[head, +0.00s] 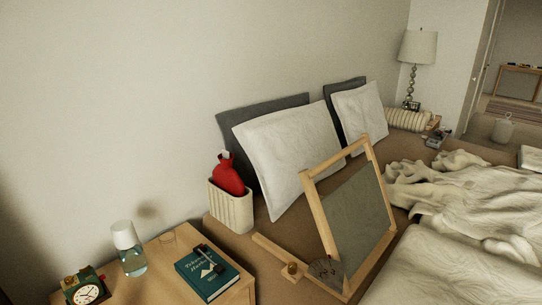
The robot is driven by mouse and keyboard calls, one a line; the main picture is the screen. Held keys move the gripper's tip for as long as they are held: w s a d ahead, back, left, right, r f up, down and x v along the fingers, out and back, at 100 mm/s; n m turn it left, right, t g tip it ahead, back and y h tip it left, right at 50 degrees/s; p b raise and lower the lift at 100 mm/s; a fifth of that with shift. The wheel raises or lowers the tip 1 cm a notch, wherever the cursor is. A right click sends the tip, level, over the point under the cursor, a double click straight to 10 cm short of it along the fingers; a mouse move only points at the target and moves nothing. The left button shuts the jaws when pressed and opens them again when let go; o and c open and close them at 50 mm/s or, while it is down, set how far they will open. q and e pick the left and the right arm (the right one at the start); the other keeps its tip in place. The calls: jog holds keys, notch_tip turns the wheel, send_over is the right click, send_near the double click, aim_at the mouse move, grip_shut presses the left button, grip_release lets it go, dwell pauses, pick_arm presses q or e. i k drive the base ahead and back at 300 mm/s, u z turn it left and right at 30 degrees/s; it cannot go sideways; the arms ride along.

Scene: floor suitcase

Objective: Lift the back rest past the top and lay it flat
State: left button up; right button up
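The back rest (357,215) is a light wooden frame with a grey panel. It stands raised on the bed in the head view, tilted, with its top bar near the white pillows. A wooden base rail (273,250) runs low along its left side and carries a round wooden knob (291,269). A dark, rounded part with light lines (325,268) sits by the frame's lower left corner; I cannot tell what it is. Neither of my grippers is in view, and nothing is seen touching the back rest.
White pillows (289,150) lean at the wall behind the frame. The nightstand (158,276) holds a clock (86,291), a glass bottle (129,255) and a book (207,272). Rumpled white bedding (450,200) lies right.

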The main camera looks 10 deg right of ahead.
aim_at(351, 219)
jog(key=z, duration=1.1)
jog(key=i, duration=0.85)
jog(key=u, duration=1.4)
